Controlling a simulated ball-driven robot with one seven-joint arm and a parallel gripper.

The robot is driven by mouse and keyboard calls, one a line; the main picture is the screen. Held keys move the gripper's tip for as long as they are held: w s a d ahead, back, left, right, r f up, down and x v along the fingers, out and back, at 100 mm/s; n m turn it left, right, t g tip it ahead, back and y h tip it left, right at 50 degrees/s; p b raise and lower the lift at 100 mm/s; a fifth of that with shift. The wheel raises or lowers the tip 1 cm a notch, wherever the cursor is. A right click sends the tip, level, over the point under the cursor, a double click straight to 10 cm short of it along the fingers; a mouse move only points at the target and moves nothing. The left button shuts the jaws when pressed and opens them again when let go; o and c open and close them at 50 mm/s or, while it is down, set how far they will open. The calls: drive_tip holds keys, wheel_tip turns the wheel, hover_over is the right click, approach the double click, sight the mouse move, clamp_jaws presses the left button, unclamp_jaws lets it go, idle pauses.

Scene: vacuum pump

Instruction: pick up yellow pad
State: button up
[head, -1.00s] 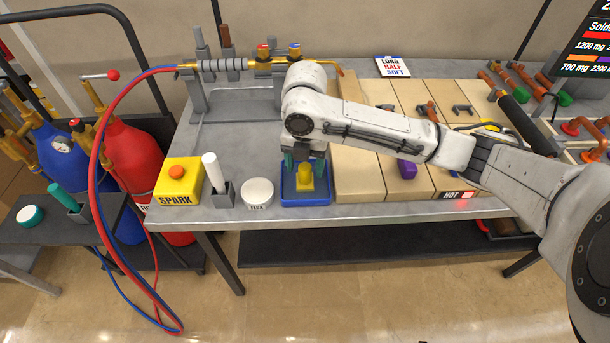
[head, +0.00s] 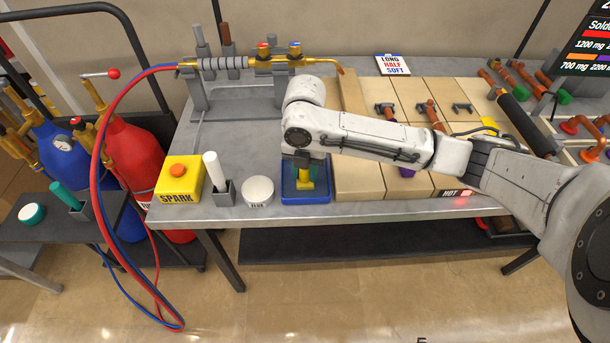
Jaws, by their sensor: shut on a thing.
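The yellow pad (head: 305,183) is in the blue square tray (head: 290,198) on the grey workbench. A narrow upright part of the pad rises to my gripper. My gripper (head: 303,166) points down over the tray, shut on this upper part of the pad. The wrist and arm above hide much of the fingers and the back of the tray. I cannot tell whether the pad touches the tray floor.
A white flux tub (head: 258,191) stands just left of the tray, then a holder with a white stick (head: 213,172) and the yellow SPARK box (head: 178,183). Tan blocks (head: 357,181) lie close on the right. The bench's front edge is close in front.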

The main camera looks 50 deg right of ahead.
drive_tip(key=shift+c, duration=1.1)
drive_tip(key=shift+r, duration=0.1)
